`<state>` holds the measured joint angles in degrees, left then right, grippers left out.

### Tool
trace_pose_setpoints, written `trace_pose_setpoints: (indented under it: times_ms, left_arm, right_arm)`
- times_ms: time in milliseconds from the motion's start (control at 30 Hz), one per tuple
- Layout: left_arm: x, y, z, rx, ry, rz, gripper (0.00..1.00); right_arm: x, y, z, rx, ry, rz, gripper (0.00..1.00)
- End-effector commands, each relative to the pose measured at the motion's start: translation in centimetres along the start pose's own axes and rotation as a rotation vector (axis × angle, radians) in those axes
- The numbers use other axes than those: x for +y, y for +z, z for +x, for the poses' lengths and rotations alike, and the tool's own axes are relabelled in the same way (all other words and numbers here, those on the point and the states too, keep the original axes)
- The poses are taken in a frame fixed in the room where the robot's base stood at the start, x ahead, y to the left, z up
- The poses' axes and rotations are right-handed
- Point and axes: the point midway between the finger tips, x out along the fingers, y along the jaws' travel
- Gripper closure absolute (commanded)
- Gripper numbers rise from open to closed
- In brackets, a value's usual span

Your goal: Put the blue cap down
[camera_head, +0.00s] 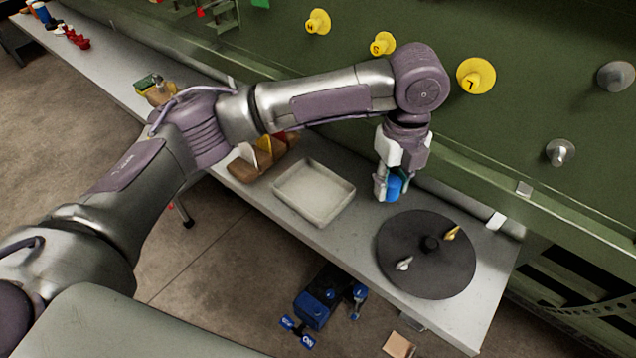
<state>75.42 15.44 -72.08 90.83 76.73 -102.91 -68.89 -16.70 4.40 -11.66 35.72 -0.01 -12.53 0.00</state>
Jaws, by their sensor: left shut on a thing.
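The blue cap (393,187) is between the fingers of my left gripper (388,190), which is shut on it. The gripper points down over the grey bench (362,235), between a pale tray and a dark round disc. The cap is partly hidden by the near finger. I cannot tell whether its underside touches the bench. My right gripper is not in view.
The empty-looking shallow tray (314,192) lies left of the gripper. The dark disc (428,280), with a gold and a silver piece on it, lies right. The green wall (500,130) with yellow knobs stands behind. Bare bench shows between tray and disc.

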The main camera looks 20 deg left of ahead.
Motion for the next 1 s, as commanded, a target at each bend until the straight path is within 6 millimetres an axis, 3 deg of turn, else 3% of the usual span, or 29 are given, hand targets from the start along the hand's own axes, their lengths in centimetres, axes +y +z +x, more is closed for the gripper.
trace_pose_setpoints:
  times_ms: [167,433,600,833,1000]
  left_arm:
    - [1.7,1.6,-0.3,-0.022,0.014,0.023,1.00]
    - [5.8,6.1,3.0,-0.020,0.014,0.019,1.00]
    - [7.8,8.4,4.9,-0.020,0.012,0.021,1.00]
    - [8.7,9.5,6.4,-0.019,0.010,0.025,1.00]
    - [8.7,9.5,8.8,-0.019,0.012,0.025,1.00]
  right_arm:
    - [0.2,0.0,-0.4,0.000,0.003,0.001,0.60]
    - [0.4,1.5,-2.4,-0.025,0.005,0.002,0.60]
    - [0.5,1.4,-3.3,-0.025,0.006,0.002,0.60]
    - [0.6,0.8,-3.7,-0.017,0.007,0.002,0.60]
    - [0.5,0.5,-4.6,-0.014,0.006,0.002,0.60]
